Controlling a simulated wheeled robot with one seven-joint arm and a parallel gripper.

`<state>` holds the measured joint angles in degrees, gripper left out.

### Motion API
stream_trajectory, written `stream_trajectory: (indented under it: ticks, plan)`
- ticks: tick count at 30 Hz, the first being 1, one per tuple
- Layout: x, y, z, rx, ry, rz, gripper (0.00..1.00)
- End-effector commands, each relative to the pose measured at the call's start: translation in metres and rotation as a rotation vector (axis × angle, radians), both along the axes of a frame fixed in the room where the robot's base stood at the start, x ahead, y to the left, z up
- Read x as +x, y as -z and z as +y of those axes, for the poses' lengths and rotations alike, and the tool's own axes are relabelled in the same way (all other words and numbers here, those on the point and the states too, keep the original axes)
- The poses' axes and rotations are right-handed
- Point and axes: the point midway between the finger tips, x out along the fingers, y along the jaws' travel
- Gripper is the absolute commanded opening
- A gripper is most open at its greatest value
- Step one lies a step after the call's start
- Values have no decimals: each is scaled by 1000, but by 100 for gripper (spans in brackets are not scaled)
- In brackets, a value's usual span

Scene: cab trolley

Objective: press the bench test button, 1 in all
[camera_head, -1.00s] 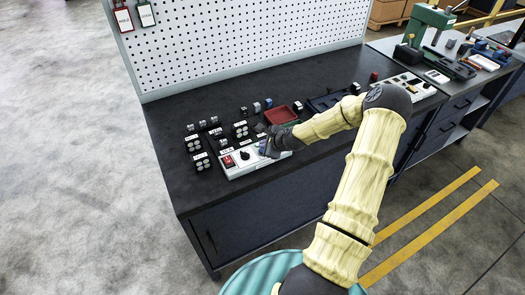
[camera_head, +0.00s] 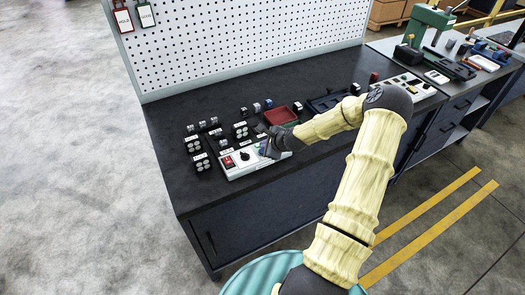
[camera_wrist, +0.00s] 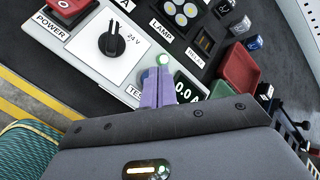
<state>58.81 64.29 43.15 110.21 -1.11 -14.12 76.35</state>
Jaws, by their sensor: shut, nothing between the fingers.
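The bench power panel (camera_head: 240,172) is a pale box at the front edge of the dark bench. In the wrist view, its round, pale green test button (camera_wrist: 162,60) shows just beyond my fingertips, near a partly hidden "TES…" label (camera_wrist: 133,91). My gripper (camera_wrist: 160,70) is shut and empty, its two purple fingers together and pointing at the button. I cannot tell whether the tips touch it. In the head view my gripper (camera_head: 265,148) is over the panel's right part, and the wrist hides the button there.
On the panel are a black rotary knob (camera_wrist: 111,43), a red power switch (camera_wrist: 68,6) and a 0.0 A display (camera_wrist: 187,96). Lamp blocks (camera_head: 198,162) stand behind and left. A red tray (camera_head: 280,115) lies behind my gripper. A pegboard (camera_head: 240,45) closes the back.

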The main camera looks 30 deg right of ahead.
Motion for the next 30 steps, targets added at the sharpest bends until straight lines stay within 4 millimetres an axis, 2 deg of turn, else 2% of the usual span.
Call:
stream_trajectory:
  ticks: [17,30]
  plan:
    - [0,0,1,0,-2,0,0]
    - [-1,8,0,-1,-1,0,0]
